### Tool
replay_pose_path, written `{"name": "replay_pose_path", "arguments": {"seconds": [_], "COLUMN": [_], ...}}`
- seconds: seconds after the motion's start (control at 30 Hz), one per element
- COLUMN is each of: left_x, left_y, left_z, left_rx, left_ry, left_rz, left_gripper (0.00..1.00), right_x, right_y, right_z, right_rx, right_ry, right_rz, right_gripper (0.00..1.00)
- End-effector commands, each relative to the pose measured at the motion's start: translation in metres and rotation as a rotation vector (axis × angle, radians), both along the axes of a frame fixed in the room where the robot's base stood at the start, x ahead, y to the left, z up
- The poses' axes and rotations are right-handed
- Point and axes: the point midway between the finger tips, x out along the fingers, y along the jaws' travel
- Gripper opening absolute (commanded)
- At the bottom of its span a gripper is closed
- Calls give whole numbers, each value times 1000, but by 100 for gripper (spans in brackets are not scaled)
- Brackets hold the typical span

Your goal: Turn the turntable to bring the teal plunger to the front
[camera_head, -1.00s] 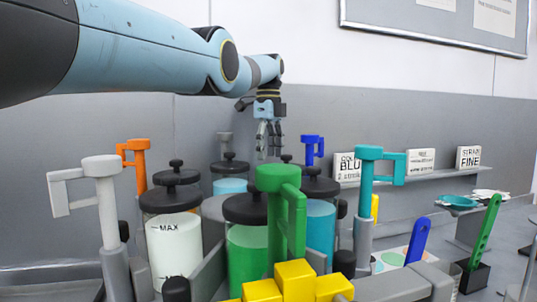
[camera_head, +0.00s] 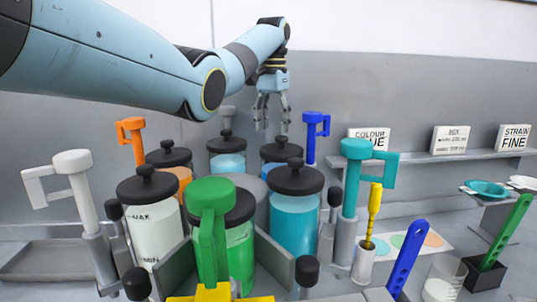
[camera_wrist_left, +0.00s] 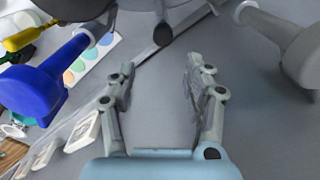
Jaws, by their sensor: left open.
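The teal plunger (camera_head: 354,178) stands upright at the right of the turntable (camera_head: 245,184), whose grey middle shows between the lidded jars. The green plunger (camera_head: 212,225) is at the front, the white one (camera_head: 78,185) at the left and the orange one (camera_head: 132,138) at the back left. My left gripper (camera_head: 272,122) is open and empty at the back, between the grey plunger (camera_head: 227,115) and the blue plunger (camera_head: 316,135). In the left wrist view the blue plunger (camera_wrist_left: 38,88) is left of the open fingers. My right gripper is not in view.
Grey dividers (camera_head: 276,262) separate the jars, with black knobs on posts (camera_head: 307,270) around. A yellow piece (camera_head: 225,296) lies at the bottom edge. At the right are a yellow-handled tool in a cup (camera_head: 373,215), a blue paddle (camera_head: 408,258) and a shelf with signs (camera_head: 450,140).

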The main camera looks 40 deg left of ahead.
Motion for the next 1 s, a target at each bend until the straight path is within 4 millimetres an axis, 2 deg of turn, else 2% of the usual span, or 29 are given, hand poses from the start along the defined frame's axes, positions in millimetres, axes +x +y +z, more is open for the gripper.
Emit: {"name": "replay_pose_path", "arguments": {"seconds": [0.2, 0.3, 0.43, 0.63, 0.8, 1.0], "left_x": [-5, -5, -5, -5, -5, -5], "left_y": [0, 0, 0, 1, 1, 1], "left_z": [-26, -45, -72, -103, -115, -116], "left_rx": [0, -1, -2, -1, 0, 1], "left_ry": [22, 22, 22, 20, 18, 17], "left_rz": [-1, -1, -1, -1, -1, -1], "left_gripper": [51, 51, 51, 51, 51, 51], "right_x": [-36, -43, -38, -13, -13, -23], "right_y": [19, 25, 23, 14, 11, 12], "right_z": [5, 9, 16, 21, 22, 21], "right_rx": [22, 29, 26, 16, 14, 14], "right_ry": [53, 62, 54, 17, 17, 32], "right_rz": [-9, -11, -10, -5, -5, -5], "right_gripper": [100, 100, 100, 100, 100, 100]}}
